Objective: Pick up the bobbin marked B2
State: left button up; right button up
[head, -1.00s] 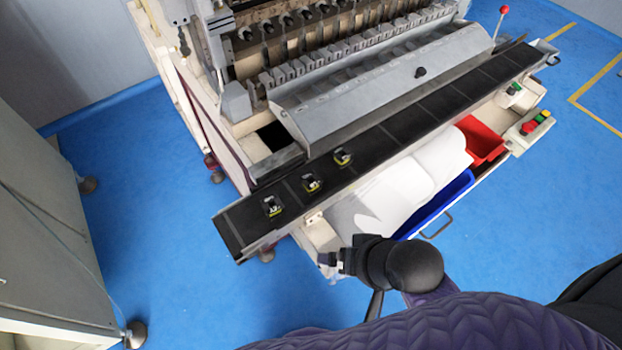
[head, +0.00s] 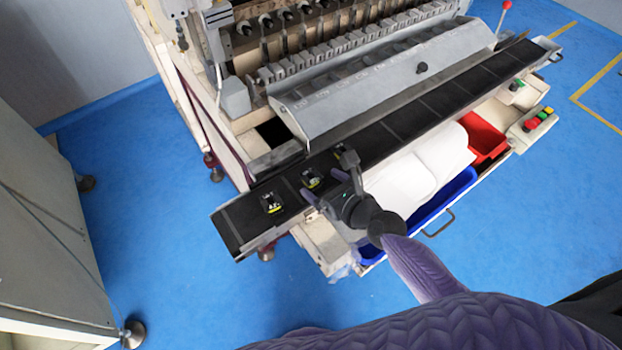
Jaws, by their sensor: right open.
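Small black bobbins with yellow-marked labels stand on the black rail (head: 440,100) along the front of the machine. One bobbin (head: 271,203) is nearest the rail's left end, and another bobbin (head: 312,178) is to its right. A third bobbin's place, further right, is mostly covered by my right gripper. The labels are too small to read surely, so I cannot tell which is B2. My right gripper (head: 326,174) is open over the rail's front edge. Its fingers are spread either side of the second bobbin's right side, apparently not closed on anything. My left gripper is not in view.
A grey sloped cover (head: 390,80) of the winder rises behind the rail. Below the rail's front are a red bin (head: 484,138), a blue bin (head: 462,188) and white material (head: 425,165). A control box with buttons (head: 535,123) is at right. The rail's right stretch is clear.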

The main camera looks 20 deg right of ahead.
aim_at(316, 181)
jog(key=x, duration=0.3)
jog(key=shift+a+f+b, duration=0.15)
jog(key=shift+a+b, duration=0.05)
jog(key=shift+b, duration=0.2)
jog(key=shift+c, duration=0.3)
grip_shut()
